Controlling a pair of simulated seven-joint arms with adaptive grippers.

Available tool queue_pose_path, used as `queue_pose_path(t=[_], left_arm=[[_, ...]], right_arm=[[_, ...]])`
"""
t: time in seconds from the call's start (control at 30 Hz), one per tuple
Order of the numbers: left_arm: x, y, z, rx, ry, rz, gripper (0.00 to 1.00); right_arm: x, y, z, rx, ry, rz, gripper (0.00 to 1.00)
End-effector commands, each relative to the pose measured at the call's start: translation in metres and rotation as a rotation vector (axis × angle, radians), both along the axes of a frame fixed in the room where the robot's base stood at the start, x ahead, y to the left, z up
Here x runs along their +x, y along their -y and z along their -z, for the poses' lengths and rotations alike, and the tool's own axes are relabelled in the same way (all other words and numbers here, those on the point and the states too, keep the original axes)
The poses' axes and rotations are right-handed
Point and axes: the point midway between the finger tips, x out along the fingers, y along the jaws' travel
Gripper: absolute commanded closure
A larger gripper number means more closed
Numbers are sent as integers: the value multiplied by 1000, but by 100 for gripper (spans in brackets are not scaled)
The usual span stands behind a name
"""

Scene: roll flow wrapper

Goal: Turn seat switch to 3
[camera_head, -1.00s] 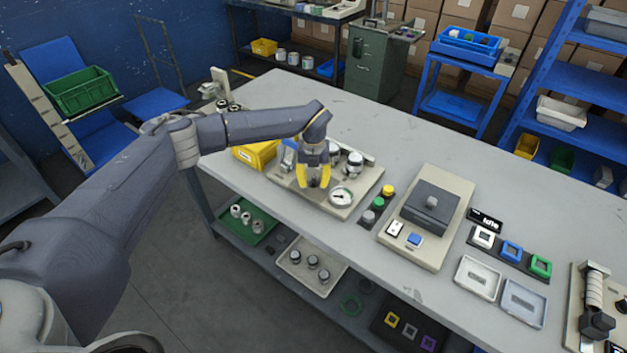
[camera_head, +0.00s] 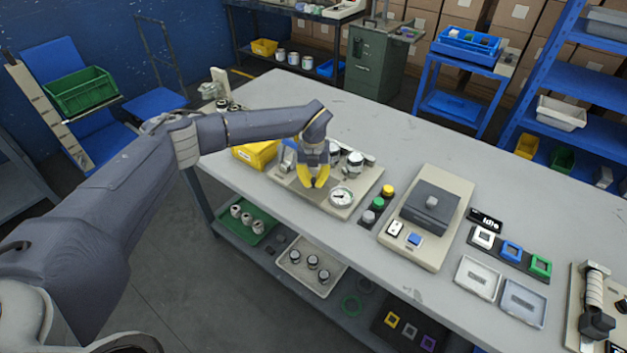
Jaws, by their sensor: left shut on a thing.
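My left gripper (camera_head: 314,184) reaches in from the left over a beige panel (camera_head: 281,182) on the workbench. Its yellow fingers point down and are closed together at the panel's front part, left of a round white gauge (camera_head: 341,196). The seat switch is not clearly seen; what the fingers close on is small and hidden by them. Knob-like parts (camera_head: 354,160) stand on the panel behind the gauge. My right gripper is not in view.
To the right stand a button strip (camera_head: 377,203), a beige device with a dark block (camera_head: 431,208), coloured square frames (camera_head: 511,250) and two trays (camera_head: 478,277). A yellow bin (camera_head: 256,154) is left of the panel. The bench's back middle is clear.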

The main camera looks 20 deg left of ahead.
Motion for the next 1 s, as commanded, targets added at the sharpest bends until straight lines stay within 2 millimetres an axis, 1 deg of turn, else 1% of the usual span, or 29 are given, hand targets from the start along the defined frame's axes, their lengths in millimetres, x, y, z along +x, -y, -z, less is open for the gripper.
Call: queue_pose_path(t=[0.17, 0.7, 1.0], left_arm=[[0, -1, 0, 1, 0, 78, 100], [0, -2, 0, 2, 0, 456, 100], [0, -3, 1, 1, 0, 569, 100]], right_arm=[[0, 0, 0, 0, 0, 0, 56], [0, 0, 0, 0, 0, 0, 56], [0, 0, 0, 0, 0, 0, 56]])
